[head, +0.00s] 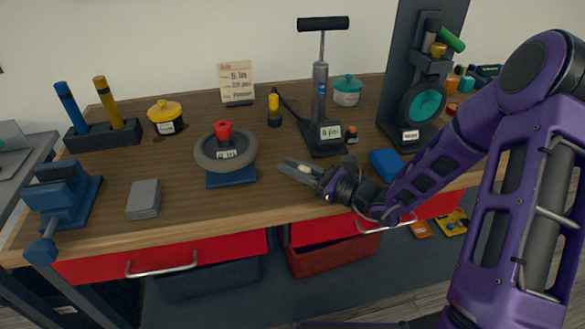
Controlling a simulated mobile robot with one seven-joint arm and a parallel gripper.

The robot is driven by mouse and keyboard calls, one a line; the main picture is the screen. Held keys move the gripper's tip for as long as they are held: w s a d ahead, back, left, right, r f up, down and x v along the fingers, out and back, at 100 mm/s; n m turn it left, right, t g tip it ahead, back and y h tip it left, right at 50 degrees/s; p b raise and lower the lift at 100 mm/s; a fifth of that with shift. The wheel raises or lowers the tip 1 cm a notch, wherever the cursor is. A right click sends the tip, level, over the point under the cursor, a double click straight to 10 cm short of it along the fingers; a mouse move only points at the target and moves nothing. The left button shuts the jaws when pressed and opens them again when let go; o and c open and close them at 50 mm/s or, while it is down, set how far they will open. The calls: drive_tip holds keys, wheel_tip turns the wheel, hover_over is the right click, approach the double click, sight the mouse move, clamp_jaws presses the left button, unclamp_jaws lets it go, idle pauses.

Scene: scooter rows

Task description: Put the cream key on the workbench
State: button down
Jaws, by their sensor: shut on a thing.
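My gripper (302,171) is over the front middle of the wooden workbench (270,195), low above its top. It is shut on a small cream thing (306,168), which looks like the cream key. Only a little of it shows between the fingers. I cannot tell whether it touches the benchtop.
A tyre ring (226,162) on a blue base stands left of my gripper, and a floor pump (321,95) behind it. A blue block (386,165) lies to the right. A grey stack (144,199) and blue vise (65,195) are at left. Bare wood lies between.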

drive_tip(key=shift+f, duration=0.15)
drive_tip(key=c, duration=0.8)
unclamp_jaws()
drive_tip(key=shift+r, duration=0.25)
drive_tip(key=p+v, duration=0.1)
drive_tip(key=v, duration=1.1)
